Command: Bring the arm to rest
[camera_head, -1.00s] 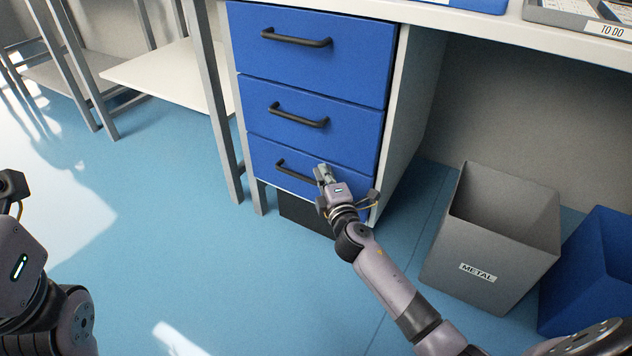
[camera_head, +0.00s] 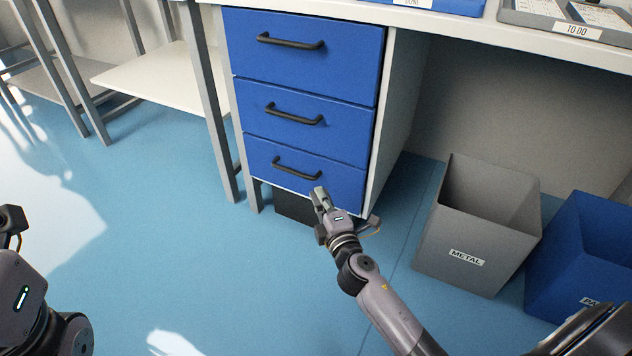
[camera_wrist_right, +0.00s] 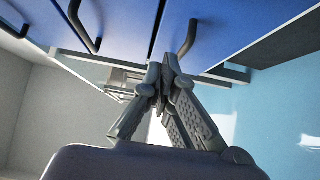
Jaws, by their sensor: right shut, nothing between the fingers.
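My right gripper (camera_head: 320,192) is in front of the lower part of the blue drawer unit (camera_head: 300,55), just below and right of the bottom drawer's handle (camera_head: 297,168). Its fingers are closed together with nothing between them. In the right wrist view the shut fingertips (camera_wrist_right: 162,70) show close below the blue drawer fronts (camera_wrist_right: 120,20) and dark handles. The gripper appears apart from the handle. My left arm (camera_head: 20,290) shows at the left edge; its fingers are not clearly seen. All three drawers look shut.
A grey bin labelled METAL (camera_head: 465,258) and a blue bin (camera_head: 590,250) stand on the floor to the right. A worktop with trays (camera_head: 570,20) is above. A metal-legged white shelf (camera_head: 160,75) stands at left. The blue floor (camera_head: 190,270) in front is clear.

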